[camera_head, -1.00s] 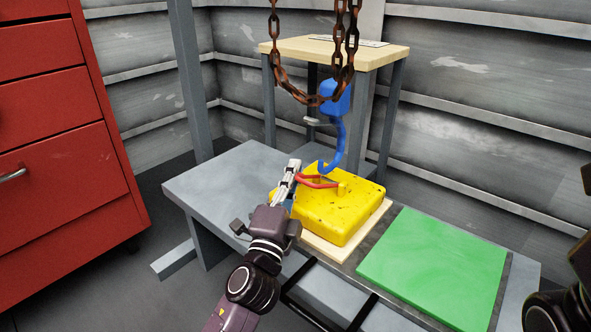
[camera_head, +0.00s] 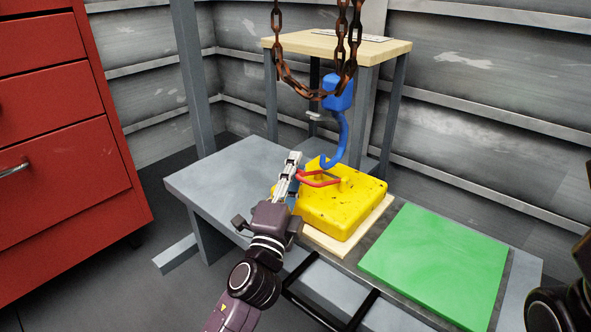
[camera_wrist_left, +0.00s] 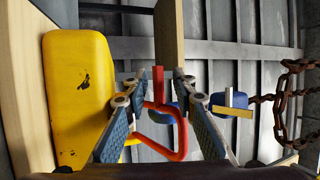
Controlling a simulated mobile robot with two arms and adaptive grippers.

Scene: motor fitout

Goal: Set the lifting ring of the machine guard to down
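The yellow machine guard (camera_head: 345,211) sits on a pale wooden board on the grey bench; its body is at the left in the wrist view (camera_wrist_left: 75,95). Its red lifting ring (camera_head: 320,183) stands raised off the top, leaning toward my gripper. My left gripper (camera_head: 290,165) is at the left side of the guard beside the ring. In the left wrist view its two fingers are apart, with the red ring (camera_wrist_left: 181,135) showing between them. I cannot tell whether a finger touches it. Only dark parts of my right arm show at the right edge.
A blue hook (camera_head: 343,140) hangs from a rusty chain (camera_head: 289,85) close above and behind the ring. A green panel (camera_head: 435,262) lies on the bench to the right. A wooden-topped stand (camera_head: 390,48) is behind; a red cabinet (camera_head: 60,150) stands at left.

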